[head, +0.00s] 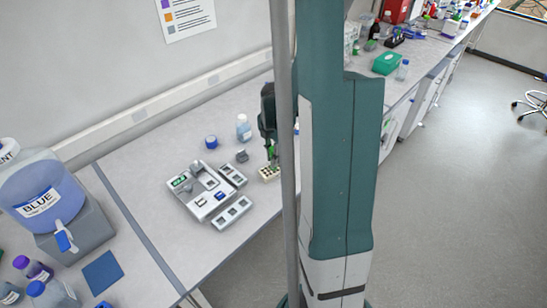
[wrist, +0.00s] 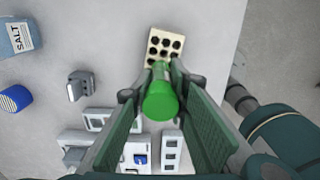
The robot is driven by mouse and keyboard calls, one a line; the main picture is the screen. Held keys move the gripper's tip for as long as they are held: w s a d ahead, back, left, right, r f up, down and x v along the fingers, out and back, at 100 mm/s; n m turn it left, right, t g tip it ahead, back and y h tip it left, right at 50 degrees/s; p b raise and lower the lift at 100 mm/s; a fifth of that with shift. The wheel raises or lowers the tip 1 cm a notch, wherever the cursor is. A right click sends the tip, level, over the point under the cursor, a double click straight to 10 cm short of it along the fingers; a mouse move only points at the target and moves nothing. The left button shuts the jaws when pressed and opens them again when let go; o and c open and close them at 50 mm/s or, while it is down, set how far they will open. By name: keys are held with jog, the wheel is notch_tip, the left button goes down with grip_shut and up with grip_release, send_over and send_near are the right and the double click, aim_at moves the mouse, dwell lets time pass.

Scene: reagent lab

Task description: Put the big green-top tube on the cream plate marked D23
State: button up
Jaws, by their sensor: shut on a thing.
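My gripper (wrist: 154,82) is shut on the big green-top tube (wrist: 161,100), whose green top faces the wrist camera between the two fingers. In the head view my gripper (head: 271,146) points down, and a bit of green from the tube (head: 272,153) shows at its fingers. A cream block with several dark holes (wrist: 181,31) lies just beyond the tube in the wrist view; it also shows under the gripper in the head view (head: 267,177). The tube's lower end overlaps the block's near edge, and I cannot tell whether it touches. No D23 mark is readable.
A white instrument with grey trays (head: 200,190) stands left of the block. A small grey holder (wrist: 80,86), a blue roll (wrist: 15,98) and a salt bottle (wrist: 20,37) stand nearby. Bare bench lies between them and the block.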

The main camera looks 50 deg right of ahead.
jog(key=shift+f, duration=0.15)
jog(key=o, duration=0.9)
jog(key=shift+r, duration=0.25)
jog(key=shift+r, duration=5.95)
